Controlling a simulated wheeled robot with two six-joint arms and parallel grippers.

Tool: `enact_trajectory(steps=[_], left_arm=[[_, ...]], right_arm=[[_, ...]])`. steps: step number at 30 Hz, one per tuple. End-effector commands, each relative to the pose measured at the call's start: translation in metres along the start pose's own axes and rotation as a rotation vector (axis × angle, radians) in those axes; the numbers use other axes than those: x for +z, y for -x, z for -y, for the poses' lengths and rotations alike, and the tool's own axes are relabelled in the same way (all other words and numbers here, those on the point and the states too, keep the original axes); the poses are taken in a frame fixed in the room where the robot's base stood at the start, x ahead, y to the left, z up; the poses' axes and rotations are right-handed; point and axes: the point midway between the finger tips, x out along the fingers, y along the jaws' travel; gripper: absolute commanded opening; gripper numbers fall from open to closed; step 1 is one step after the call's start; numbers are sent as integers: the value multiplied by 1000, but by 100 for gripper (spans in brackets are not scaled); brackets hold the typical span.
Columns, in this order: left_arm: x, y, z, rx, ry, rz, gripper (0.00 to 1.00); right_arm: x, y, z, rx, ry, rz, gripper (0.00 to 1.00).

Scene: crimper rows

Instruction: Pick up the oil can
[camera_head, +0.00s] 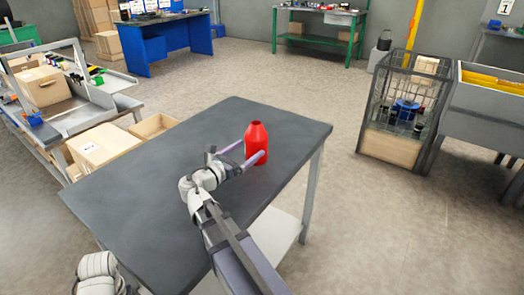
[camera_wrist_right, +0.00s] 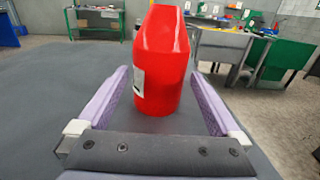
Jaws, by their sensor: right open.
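The oil can is a red bottle-shaped can (camera_head: 256,141) with a tapered top, standing upright on the dark grey table (camera_head: 150,185) near its far right part. My right gripper (camera_head: 247,152) is open, with its two purple fingers on either side of the can. In the right wrist view the can (camera_wrist_right: 161,65) stands between the open fingers (camera_wrist_right: 161,95), with a gap visible on both sides. A pale label shows on the can's left side there. The can's base is partly hidden by a finger in the head view. My left gripper is not seen; only a pale part of my left arm shows at the bottom left.
The rest of the tabletop is bare. Cardboard boxes (camera_head: 100,146) stand beside the table's left edge, by a grey workbench (camera_head: 85,115). A wire cage cart (camera_head: 400,110) stands to the right, across open floor. Blue (camera_head: 165,38) and green workbenches (camera_head: 320,38) are at the back.

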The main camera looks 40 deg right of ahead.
Motion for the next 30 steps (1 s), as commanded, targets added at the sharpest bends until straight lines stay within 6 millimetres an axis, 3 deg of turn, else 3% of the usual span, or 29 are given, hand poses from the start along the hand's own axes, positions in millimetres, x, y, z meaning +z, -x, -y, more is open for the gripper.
enact_trajectory(steps=[7,15,22,30], left_arm=[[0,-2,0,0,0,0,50],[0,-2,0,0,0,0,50],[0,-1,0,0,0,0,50],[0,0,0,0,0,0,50]], right_arm=[[-2,-2,0,-1,1,1,100],[-2,-26,0,-3,1,0,100],[-2,-33,0,-1,0,0,100],[0,-69,-1,-3,0,0,100]])
